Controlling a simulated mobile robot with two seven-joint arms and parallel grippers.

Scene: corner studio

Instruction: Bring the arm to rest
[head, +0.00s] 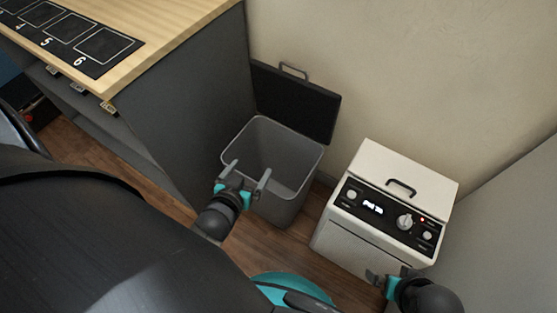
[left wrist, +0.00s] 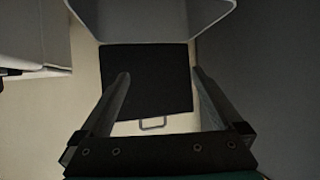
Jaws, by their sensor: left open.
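My left gripper (head: 247,172) is open and empty. In the head view it is over the front part of a grey bin (head: 312,163), whose black lid (head: 295,100) stands open against the wall. In the left wrist view the two fingers (left wrist: 160,82) are spread apart, with the black lid (left wrist: 150,75) and its handle beyond them. My right gripper (head: 388,277) shows at the lower right, in front of the white appliance; its fingers are small and I cannot tell whether they are open.
A white appliance (head: 375,240) with a dark control panel and a handled lid stands right of the bin. A wooden counter (head: 170,25) with a numbered black strip (head: 60,35) is at upper left, above a dark grey side panel (head: 190,100). Wooden floor shows between.

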